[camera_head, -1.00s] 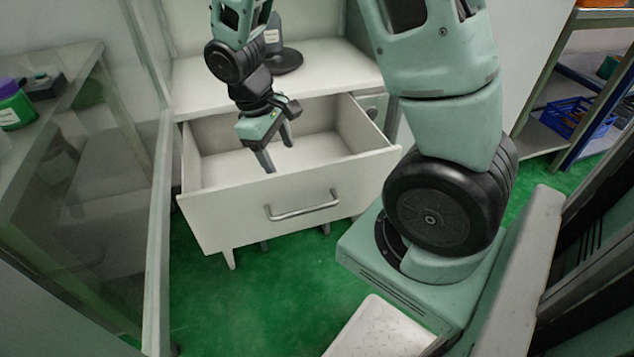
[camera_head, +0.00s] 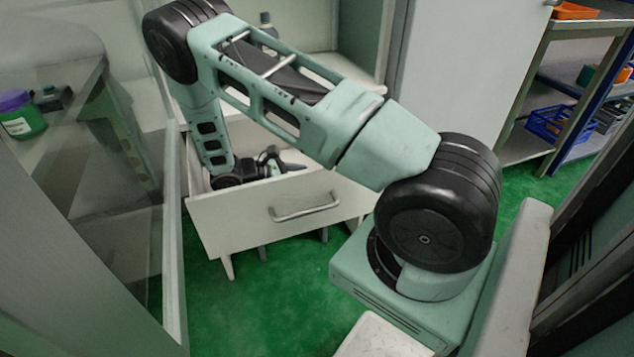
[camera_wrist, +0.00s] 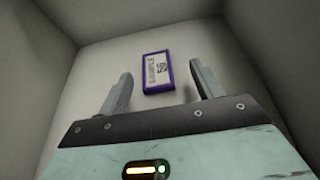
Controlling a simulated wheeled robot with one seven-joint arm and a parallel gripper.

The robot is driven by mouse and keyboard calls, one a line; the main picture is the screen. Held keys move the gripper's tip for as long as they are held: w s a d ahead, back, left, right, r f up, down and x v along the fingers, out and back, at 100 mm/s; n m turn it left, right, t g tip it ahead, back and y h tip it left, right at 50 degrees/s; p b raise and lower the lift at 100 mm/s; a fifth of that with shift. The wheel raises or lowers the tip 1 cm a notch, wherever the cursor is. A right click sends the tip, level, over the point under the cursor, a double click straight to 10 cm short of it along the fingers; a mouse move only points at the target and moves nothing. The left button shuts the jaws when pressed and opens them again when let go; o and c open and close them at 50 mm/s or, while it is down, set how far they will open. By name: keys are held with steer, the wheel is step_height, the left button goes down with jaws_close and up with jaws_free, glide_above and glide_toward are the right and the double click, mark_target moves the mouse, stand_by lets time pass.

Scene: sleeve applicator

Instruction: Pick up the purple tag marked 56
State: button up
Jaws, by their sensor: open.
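The purple tag (camera_wrist: 158,72) shows in the wrist view. It is a small upright rectangle with a purple rim and a pale label face marked 56, against a pale inner surface of the drawer. My gripper (camera_wrist: 160,85) is open, and the tag appears between and just beyond its two fingers, with nothing held. The tag is not visible in the head view.
The drawer's pale walls (camera_wrist: 40,65) stand close around my gripper. A glass panel (camera_head: 95,190) and a shelf with a green, purple-capped bottle (camera_head: 20,115) are on the left. A blue crate (camera_head: 552,125) sits on a rack at the right. Green floor is clear below.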

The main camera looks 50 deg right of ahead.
steer(key=shift+w+d+b+x, duration=0.15)
steer(key=shift+b+x, duration=0.1)
steer(key=shift+x, duration=1.1)
steer(key=shift+w+d+b+x, duration=0.1)
steer(key=shift+b+x, duration=0.15)
steer(key=shift+x, duration=1.15)
steer(key=shift+r, duration=0.2)
steer(key=c, duration=1.1)
